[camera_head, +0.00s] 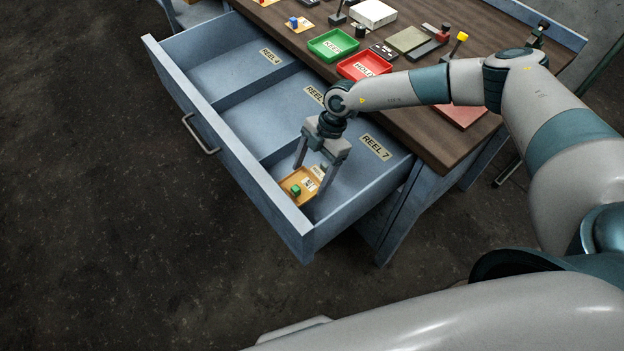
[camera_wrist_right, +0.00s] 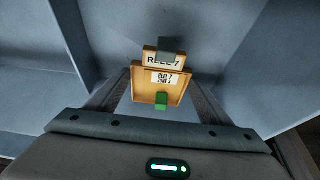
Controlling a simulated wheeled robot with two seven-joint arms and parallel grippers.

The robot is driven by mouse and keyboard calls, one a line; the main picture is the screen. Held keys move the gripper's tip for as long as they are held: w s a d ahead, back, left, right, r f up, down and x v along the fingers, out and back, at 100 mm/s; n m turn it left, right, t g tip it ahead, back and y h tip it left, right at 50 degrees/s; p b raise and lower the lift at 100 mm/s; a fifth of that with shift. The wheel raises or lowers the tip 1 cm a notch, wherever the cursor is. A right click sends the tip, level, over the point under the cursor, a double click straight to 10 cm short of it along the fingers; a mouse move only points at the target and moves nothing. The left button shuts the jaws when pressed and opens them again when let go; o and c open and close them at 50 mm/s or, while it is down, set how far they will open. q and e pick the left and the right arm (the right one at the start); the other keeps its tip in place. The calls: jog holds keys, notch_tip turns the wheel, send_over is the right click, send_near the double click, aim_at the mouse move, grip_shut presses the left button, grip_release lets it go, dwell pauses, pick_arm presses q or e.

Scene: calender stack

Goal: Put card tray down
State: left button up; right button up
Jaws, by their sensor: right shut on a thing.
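The card tray (camera_head: 291,178) is a small orange-brown tray with a green block (camera_head: 296,190) and white printed labels on it. My right gripper (camera_head: 312,176) points down into the drawer and is shut on the card tray. The tray is inside the drawer's near compartment, marked REEL 7, close to the front wall; I cannot tell if it touches the floor. In the right wrist view the tray (camera_wrist_right: 141,84) shows between the fingers, with a label reading REEL 7 ZONE 3 and the green block (camera_wrist_right: 162,101). My left gripper is not in view.
The blue-grey drawer (camera_head: 222,132) is pulled open, with dividers and REEL labels. The compartments farther left look empty. On the desk (camera_head: 440,150) above are a green KEEP tray (camera_head: 333,45), a red HOLD tray (camera_head: 363,66) and small tools.

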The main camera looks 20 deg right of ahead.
aim_at(314, 178)
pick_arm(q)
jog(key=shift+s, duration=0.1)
pick_arm(e)
jog(key=shift+f, duration=0.3)
jog(key=shift+f, duration=1.85)
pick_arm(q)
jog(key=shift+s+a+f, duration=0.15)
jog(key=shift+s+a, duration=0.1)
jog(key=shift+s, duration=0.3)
pick_arm(e)
jog(key=shift+f, duration=0.1)
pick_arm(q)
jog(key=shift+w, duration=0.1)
pick_arm(e)
jog(key=shift+f, duration=0.35)
jog(key=shift+f, duration=0.15)
